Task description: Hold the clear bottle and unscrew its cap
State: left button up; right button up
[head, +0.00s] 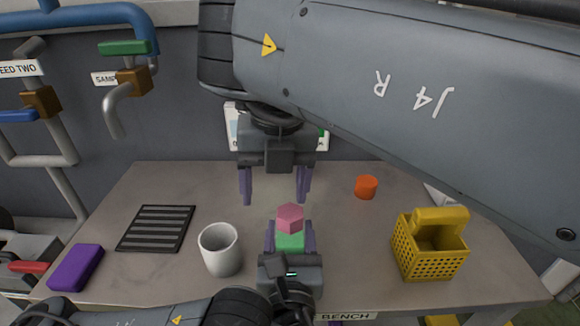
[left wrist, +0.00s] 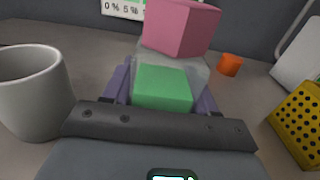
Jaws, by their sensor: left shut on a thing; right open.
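The clear bottle (left wrist: 190,68) stands between the fingers of my left gripper (head: 290,238), with a green block-like part (left wrist: 163,88) showing at its near side. Its pink six-sided cap (head: 290,217) is on top and also fills the upper part of the left wrist view (left wrist: 181,27). My left gripper is shut on the bottle. My right gripper (head: 275,190) is open and empty, pointing down above and slightly behind the cap, apart from it. The bottle's lower part is hidden by my left gripper.
On the bench (head: 150,270) stand a white mug (head: 220,250) left of the bottle, a yellow basket (head: 430,250) at right and an orange cylinder (head: 366,187) behind. A black slatted mat (head: 156,228) and a purple block (head: 76,267) lie at left. Pipes with valves (head: 125,80) are at back left.

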aim_at(290, 212)
jog(key=shift+s+d+r+m+h, duration=0.2)
jog(key=shift+d+r+m, duration=0.1)
jog(key=shift+d, duration=0.25)
jog(key=shift+s+d+r+m+h, duration=0.2)
jog(key=shift+d+m, duration=0.1)
jog(key=shift+d, duration=0.2)
jog(key=shift+d+f, duration=0.1)
jog(key=shift+f, duration=2.25)
jog(key=c, duration=1.2)
jog(key=n, duration=0.5)
jog(key=shift+n, duration=0.4)
